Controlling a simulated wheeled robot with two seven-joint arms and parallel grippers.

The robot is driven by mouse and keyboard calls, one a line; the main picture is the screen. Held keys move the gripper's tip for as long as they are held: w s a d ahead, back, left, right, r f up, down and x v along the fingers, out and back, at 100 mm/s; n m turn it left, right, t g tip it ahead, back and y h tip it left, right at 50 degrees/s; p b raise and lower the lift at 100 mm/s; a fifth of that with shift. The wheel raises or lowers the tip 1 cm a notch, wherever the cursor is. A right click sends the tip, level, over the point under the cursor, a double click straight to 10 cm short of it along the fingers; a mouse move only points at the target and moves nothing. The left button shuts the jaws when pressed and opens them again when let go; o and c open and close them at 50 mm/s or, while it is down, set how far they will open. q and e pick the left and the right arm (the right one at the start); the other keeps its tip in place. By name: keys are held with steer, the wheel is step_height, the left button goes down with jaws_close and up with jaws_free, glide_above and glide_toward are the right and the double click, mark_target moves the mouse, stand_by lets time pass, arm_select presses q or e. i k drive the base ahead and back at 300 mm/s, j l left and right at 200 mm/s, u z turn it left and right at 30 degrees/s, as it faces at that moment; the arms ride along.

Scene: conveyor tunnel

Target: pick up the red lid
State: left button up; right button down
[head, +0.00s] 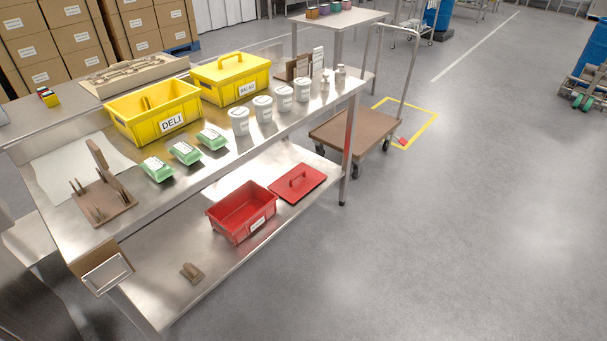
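The red lid (312,186) lies flat on the lower metal shelf of the table, with its raised handle on top. It sits just to the right of and behind an open red bin (227,221) with a white label. The lid is fully visible below the upper table's front edge. Neither of my grippers is in view.
The upper metal tabletop (235,160) overhangs the lower shelf (165,300). On it stand yellow DELI (150,122) and SALAD (248,90) bins, green packs (185,153) and white tubs (263,108). A table leg (349,140) stands right of the lid. Floor in front is clear.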

mark_target(293, 185)
steer(key=i+z, duration=0.3)
steer(key=i, duration=0.2)
steer(key=i+j+z, duration=0.1)
steer(key=i+z, duration=0.25)
steer(key=i, duration=0.2)
steer(key=i+j+z, duration=0.3)
steer(key=i, duration=0.15)
steer(key=i+l+u, duration=0.15)
steer(key=i, duration=0.45)
steer(key=i+l+u, duration=0.15)
steer(key=i, duration=0.45)
